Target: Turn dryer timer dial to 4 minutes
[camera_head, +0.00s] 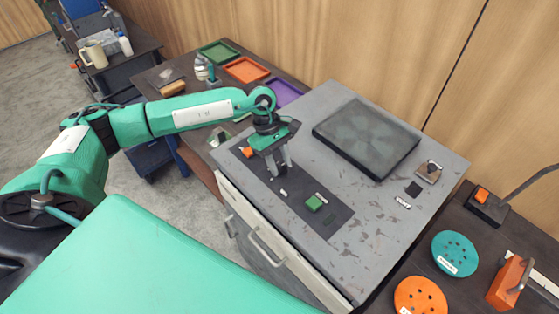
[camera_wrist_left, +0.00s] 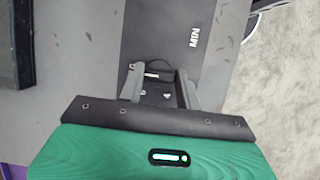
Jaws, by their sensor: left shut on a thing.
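The dryer's dark control strip (camera_head: 339,217) runs along the front of the grey top. My left gripper (camera_head: 279,170) points down at this strip, with its fingers on the dark timer dial, which is mostly hidden by them in the head view. In the left wrist view, the dial (camera_wrist_left: 154,76) sits between the two fingertips of my left gripper (camera_wrist_left: 158,82), and the gripper is shut on it. A short pale mark shows on the dial. Small white markings (camera_wrist_left: 167,94) lie beside it, too small to read surely. A white MIN label (camera_wrist_left: 194,37) is on the strip. My right gripper is out of view.
A green button (camera_head: 314,203) and an orange part (camera_head: 247,151) are on the strip. A dark square lid (camera_head: 367,137) lies on the grey top. A teal disc (camera_head: 454,253) and an orange disc (camera_head: 420,296) are on the right bench. Coloured trays (camera_head: 247,69) stand behind.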

